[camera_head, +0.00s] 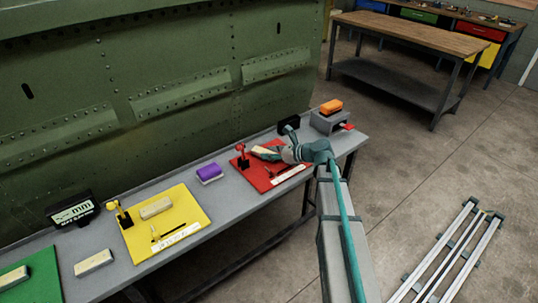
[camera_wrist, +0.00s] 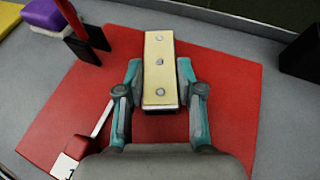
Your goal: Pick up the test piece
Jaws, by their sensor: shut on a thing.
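The test piece (camera_wrist: 160,68) is a pale cream block with several grey dots along its top, seen in the wrist view. My gripper (camera_wrist: 160,100) has its two teal-and-grey fingers on either side of the near end of the block and is shut on it. In the head view my gripper (camera_head: 274,154) is over the red mat (camera_head: 268,182), with the pale block (camera_head: 262,153) at its tip. The red mat also fills much of the wrist view (camera_wrist: 235,85). I cannot tell whether the block touches the mat.
A red clamp-like stand (camera_head: 242,155) is on the mat's left edge. A purple block (camera_head: 209,171) lies left of it. A black box (camera_head: 288,124) and an orange block (camera_head: 331,106) on a grey stand are behind right. A yellow mat (camera_head: 186,205) holds another pale block (camera_head: 155,208). The green fuselage panel (camera_head: 170,60) rises behind.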

